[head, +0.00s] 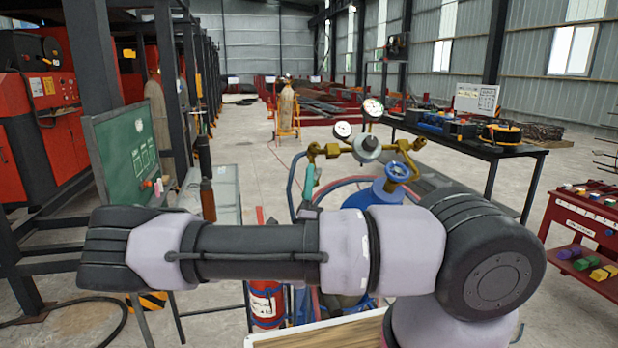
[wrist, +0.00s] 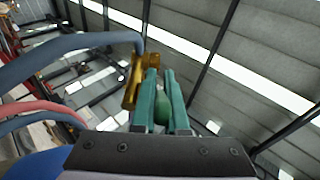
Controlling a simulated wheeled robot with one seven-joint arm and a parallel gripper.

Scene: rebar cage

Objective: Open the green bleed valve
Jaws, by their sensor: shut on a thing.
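In the wrist view, the green bleed valve (wrist: 162,110) shows as a rounded green piece between the two teal fingers of my gripper (wrist: 161,76). The fingers are shut on it, one on each side. A brass fitting (wrist: 131,85) sits just to the left of the fingers. In the head view, the teal fingers of my gripper (head: 311,172) point up at the left end of the brass manifold (head: 333,150). The valve itself cannot be made out there, and my arm hides the area below.
Two round gauges, one white (head: 343,130) and one higher (head: 373,107), stand on the manifold. A blue cylinder (head: 391,192) stands below it, with blue and red hoses around. A black table (head: 480,145) is at right, a green board (head: 128,150) at left.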

